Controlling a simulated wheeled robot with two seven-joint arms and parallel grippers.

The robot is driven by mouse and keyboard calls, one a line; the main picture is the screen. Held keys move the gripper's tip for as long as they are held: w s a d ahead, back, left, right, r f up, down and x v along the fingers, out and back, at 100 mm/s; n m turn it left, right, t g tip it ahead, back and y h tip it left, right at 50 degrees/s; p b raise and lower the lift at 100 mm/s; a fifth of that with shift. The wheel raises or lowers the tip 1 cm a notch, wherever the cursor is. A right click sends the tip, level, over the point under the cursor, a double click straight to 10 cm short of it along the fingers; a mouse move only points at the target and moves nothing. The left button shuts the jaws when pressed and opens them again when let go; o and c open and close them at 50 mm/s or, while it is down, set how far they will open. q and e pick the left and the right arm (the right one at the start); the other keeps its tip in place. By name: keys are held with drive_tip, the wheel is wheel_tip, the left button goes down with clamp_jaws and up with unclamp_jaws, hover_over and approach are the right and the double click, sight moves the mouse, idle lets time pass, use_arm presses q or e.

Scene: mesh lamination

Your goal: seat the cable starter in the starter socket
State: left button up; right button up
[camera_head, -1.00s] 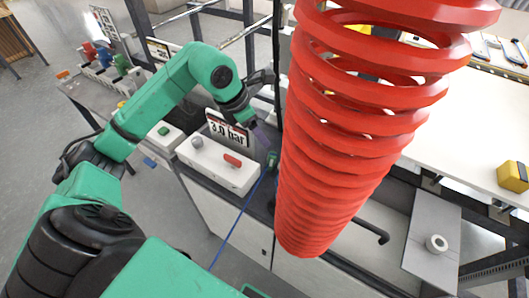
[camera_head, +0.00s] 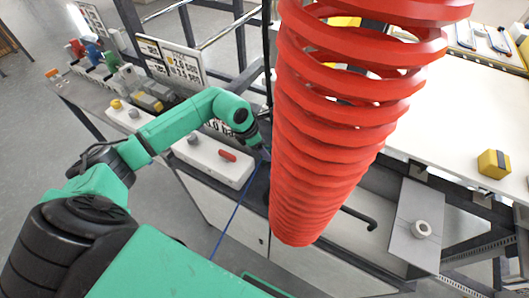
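My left arm reaches in from the left, and its wrist bends down towards the red coil. The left gripper (camera_head: 263,151) is at the coil's left edge, mostly hidden by my wrist and the coil, so I cannot see whether its fingers are open. A thin blue cable (camera_head: 234,208) runs from beside this gripper down to the lower left. I cannot make out the cable starter at its upper end, nor whether the gripper holds it. I cannot pick out the starter socket. My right gripper is not in view.
A large red coil (camera_head: 322,150) hangs in front and blocks the centre. A white control box (camera_head: 211,163) with a red button lies left of it. A white table (camera_head: 450,110) with a yellow block (camera_head: 494,164) is at right. A grey plate (camera_head: 411,243) carries a white ring (camera_head: 421,229).

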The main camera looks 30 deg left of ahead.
use_arm(q)
clamp_jaws()
idle(1.4)
